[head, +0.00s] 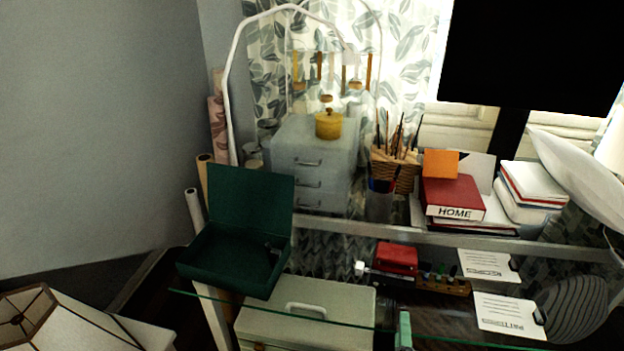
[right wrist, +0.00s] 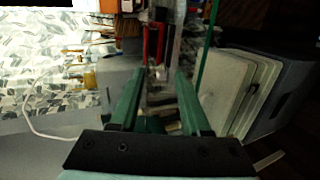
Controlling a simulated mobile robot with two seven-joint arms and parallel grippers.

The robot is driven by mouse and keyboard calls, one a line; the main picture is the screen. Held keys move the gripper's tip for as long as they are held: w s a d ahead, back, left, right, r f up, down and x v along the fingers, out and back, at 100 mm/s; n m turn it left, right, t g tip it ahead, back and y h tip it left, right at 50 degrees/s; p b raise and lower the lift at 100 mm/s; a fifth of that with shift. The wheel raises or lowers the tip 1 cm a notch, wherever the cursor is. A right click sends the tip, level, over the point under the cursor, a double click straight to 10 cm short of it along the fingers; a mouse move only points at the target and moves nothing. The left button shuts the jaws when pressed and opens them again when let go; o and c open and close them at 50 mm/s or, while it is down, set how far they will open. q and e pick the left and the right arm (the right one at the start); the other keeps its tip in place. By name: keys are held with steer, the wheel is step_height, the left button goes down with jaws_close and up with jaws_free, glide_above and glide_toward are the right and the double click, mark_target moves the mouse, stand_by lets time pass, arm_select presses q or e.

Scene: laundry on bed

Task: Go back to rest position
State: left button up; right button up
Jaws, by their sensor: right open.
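My right gripper (head: 404,330) shows only in small part at the bottom edge of the head view, as a pale green piece by the glass desk edge. In the right wrist view the two dark green fingers of the right gripper (right wrist: 160,75) stand apart with a gap between them. I see nothing held between them; desk items show blurred beyond the fingertips. My left gripper is in neither view.
A glass desk (head: 270,312) spans the front. An open green box (head: 235,262) sits at its left. A red HOME book (head: 452,197), a pencil basket (head: 398,170) and grey drawers (head: 308,165) stand behind. A pale case (head: 300,312) is below the glass.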

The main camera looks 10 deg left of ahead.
steer(key=s+f+m+g+y, duration=0.3)
steer(key=s+f+m+g, duration=0.3)
steer(key=f, duration=0.6)
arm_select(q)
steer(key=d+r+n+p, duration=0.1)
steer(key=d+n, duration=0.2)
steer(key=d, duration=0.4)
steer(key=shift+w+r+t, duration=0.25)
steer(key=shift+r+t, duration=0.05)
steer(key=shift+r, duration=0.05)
arm_select(e)
steer(key=s+d+f+m+t, duration=0.1)
steer(key=s+d+f+m, duration=0.4)
steer(key=s+d+m, duration=0.3)
steer(key=shift+s+d+f+m, duration=0.15)
steer(key=shift+s+f+m, duration=0.15)
steer(key=shift+s+m, duration=0.55)
